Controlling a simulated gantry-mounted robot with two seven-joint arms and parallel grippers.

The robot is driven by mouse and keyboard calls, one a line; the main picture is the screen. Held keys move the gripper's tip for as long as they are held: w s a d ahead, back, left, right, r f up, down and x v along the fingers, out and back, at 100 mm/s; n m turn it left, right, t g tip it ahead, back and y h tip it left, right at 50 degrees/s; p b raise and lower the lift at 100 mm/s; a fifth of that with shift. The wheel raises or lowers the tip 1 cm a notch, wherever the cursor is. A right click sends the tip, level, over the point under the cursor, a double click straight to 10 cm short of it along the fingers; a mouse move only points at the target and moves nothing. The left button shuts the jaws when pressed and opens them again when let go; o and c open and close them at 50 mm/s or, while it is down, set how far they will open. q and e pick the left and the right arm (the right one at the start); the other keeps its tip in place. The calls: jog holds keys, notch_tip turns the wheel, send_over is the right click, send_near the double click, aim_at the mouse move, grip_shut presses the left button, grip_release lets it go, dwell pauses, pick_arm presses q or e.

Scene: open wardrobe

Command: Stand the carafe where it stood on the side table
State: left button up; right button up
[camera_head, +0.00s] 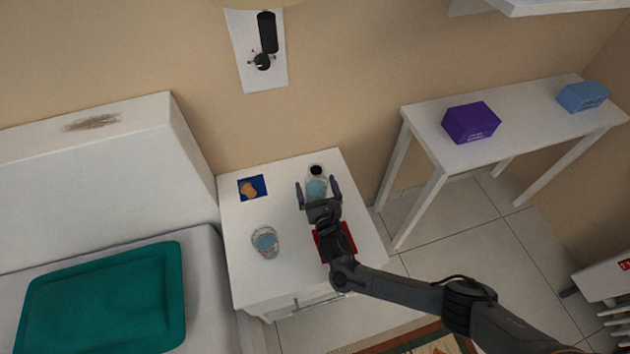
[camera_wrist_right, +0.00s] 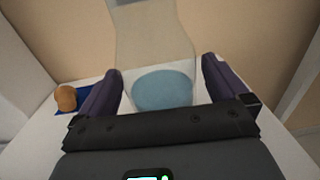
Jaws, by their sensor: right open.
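The carafe (camera_head: 317,186) is clear glass with pale blue liquid and a dark opening at its top. It stands at the back of the white side table (camera_head: 285,283), near its right back corner. My right gripper (camera_head: 319,190) is open, with one finger on each side of the carafe. In the right wrist view the carafe (camera_wrist_right: 158,55) is upright between the spread fingers, with a visible gap on each side. A red mat (camera_head: 346,236) lies on the table, partly hidden by my right arm. My left gripper does not show.
A blue square (camera_head: 260,183) with a brown object (camera_head: 248,190) on it lies at the table's back left. A glass of blue liquid (camera_head: 265,242) stands front left. A bed with a green pillow (camera_head: 105,300) is left. A white console (camera_head: 520,135) with purple and blue boxes is right.

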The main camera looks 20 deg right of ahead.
jog(key=s+p, duration=0.1)
jog(key=s, duration=0.2)
jog(key=s+p, duration=0.1)
jog(key=s, duration=0.2)
jog(key=s+a+p, duration=0.1)
jog(key=s, duration=0.3)
jog(key=shift+a, duration=0.1)
jog(key=shift+s, duration=0.1)
